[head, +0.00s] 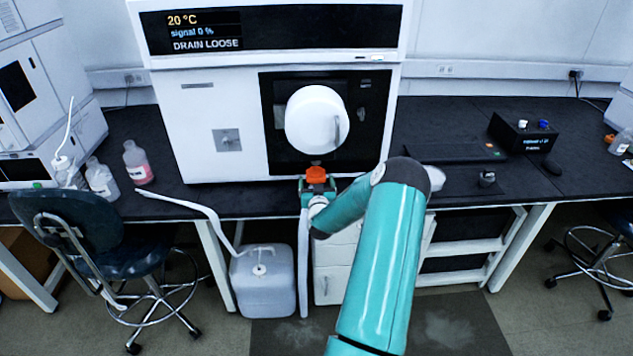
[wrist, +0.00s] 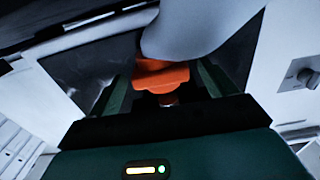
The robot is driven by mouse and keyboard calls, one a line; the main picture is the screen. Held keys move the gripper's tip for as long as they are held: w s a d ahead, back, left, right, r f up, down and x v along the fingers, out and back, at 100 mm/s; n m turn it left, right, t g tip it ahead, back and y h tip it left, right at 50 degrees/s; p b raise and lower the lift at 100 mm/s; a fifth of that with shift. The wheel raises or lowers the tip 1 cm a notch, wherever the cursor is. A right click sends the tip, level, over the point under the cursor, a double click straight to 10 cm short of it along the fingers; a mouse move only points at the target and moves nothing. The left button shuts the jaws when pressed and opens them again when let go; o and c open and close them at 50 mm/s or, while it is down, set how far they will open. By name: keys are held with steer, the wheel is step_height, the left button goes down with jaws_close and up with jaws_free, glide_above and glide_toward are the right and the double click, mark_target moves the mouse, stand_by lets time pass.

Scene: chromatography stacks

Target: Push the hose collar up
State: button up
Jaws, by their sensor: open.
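The orange hose collar (head: 316,174) sits below the round white housing (head: 317,119) on the front of the white instrument. The instrument's screen reads "DRAIN LOOSE". My gripper (head: 317,188) is at the collar, just under the housing. In the wrist view, the orange collar (wrist: 163,77) lies between the two open fingers of my gripper (wrist: 163,85), with dark gaps on both sides. The white housing (wrist: 195,30) is above it. I cannot tell how high the collar sits on its fitting.
A white hose (head: 190,203) runs over the bench edge toward a translucent jug (head: 263,280) on the floor. Bottles (head: 137,162) stand at the left on the black bench (head: 450,190). A chair (head: 80,240) is at the left. A black box (head: 522,135) stands at the right.

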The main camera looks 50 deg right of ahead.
mark_target(316, 167)
steer(key=shift+w+d, duration=0.3)
steer(key=shift+d, duration=0.1)
steer(key=c, duration=1.4)
steer(key=shift+r, duration=2.5)
